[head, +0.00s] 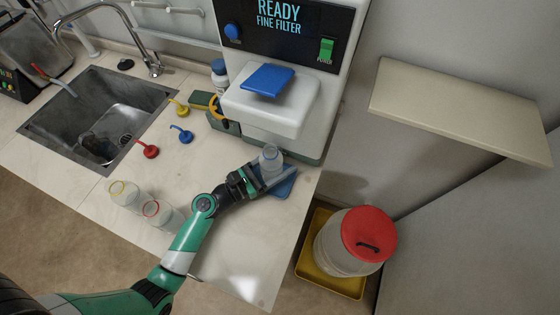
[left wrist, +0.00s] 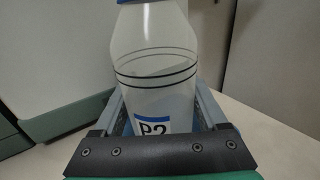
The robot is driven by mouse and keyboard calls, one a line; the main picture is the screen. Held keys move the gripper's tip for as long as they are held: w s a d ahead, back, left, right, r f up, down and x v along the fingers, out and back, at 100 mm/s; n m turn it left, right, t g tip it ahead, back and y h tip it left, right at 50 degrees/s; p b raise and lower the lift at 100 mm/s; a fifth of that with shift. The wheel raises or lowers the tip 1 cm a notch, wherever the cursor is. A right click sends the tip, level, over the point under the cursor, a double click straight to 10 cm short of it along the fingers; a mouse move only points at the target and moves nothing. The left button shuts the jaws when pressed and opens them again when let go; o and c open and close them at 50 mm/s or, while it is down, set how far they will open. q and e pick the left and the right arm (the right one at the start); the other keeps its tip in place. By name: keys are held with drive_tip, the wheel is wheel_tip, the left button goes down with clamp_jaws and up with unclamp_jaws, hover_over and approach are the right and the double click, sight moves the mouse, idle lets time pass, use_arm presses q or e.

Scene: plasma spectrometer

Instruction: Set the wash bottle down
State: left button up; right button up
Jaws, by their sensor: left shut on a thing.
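The wash bottle (head: 271,158) is a translucent white bottle without a spout cap, at the counter's right end in front of the instrument. In the left wrist view the bottle (left wrist: 155,65) shows dark rings, a blue rim at the top edge and a blue-bordered "P2" label. My left gripper (head: 269,175) is shut on it, one finger on each side. The bottle looks upright, over or on a blue mat (head: 287,188). The gripper hides its base, so I cannot tell whether it touches the mat. My right gripper is not in view.
The instrument (head: 270,105) stands close behind the bottle. Yellow (head: 181,107), blue (head: 184,137) and red (head: 147,149) spout caps lie near the sink (head: 45,125). A red-lidded drum (head: 345,242) stands below, right.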

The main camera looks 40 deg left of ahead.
use_arm(q)
drive_tip(key=shift+f, duration=0.4)
